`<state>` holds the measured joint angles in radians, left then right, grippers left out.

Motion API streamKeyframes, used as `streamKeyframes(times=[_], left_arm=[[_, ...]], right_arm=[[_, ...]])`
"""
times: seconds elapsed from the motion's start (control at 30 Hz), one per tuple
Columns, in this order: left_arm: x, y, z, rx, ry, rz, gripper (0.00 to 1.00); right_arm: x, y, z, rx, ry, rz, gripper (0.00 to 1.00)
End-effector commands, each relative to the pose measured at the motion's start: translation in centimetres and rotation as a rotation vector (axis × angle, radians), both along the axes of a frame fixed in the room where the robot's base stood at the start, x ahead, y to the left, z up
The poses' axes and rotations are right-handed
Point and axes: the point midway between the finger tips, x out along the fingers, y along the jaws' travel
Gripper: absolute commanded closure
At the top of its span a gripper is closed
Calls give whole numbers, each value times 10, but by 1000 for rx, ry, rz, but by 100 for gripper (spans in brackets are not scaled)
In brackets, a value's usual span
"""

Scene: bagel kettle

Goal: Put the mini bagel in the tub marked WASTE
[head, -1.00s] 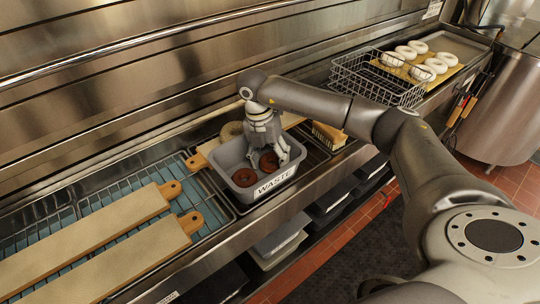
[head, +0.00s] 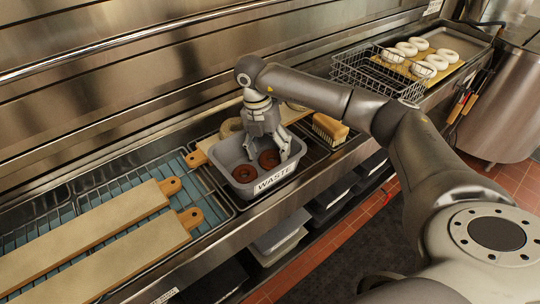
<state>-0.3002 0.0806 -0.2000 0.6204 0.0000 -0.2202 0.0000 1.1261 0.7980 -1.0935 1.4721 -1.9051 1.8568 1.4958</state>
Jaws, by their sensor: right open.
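The grey tub marked WASTE (head: 274,180) stands on the counter rack. Two small dark brown bagels lie inside it: one (head: 245,174) at the left, one (head: 269,158) farther back to the right. I cannot tell which is the mini bagel. A pale bagel (head: 230,127) sits behind the tub on a board, partly hidden by my arm. My right gripper (head: 270,155) points down over the back right part of the tub, fingers spread around the right-hand dark bagel in the picture; contact cannot be told. My left gripper is not in view.
Two cloth-covered boards (head: 95,220) lie on the blue rack at the left. A brush (head: 330,129) lies right of the tub. A wire basket (head: 375,78) and a tray of several white ring bagels (head: 437,62) are at the far right. A steel wall rises behind.

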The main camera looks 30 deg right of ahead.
Motion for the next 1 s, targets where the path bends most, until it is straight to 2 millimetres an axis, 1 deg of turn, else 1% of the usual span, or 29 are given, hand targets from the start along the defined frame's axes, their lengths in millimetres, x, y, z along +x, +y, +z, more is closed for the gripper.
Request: streamKeyframes(times=[0.03,0.2,0.3,0.4,0.5,0.63,1.0], left_arm=[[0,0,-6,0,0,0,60],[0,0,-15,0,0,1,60],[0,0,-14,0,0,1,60],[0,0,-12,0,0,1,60],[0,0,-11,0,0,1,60],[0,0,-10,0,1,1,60],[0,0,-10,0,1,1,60]], right_arm=[[3,2,9,1,-6,2,31],[9,6,49,1,-7,1,31],[11,8,70,0,-5,0,31],[12,9,85,0,-3,0,31],[13,10,93,0,-1,0,31],[14,11,98,-1,-1,0,31],[14,11,99,0,0,0,31]])
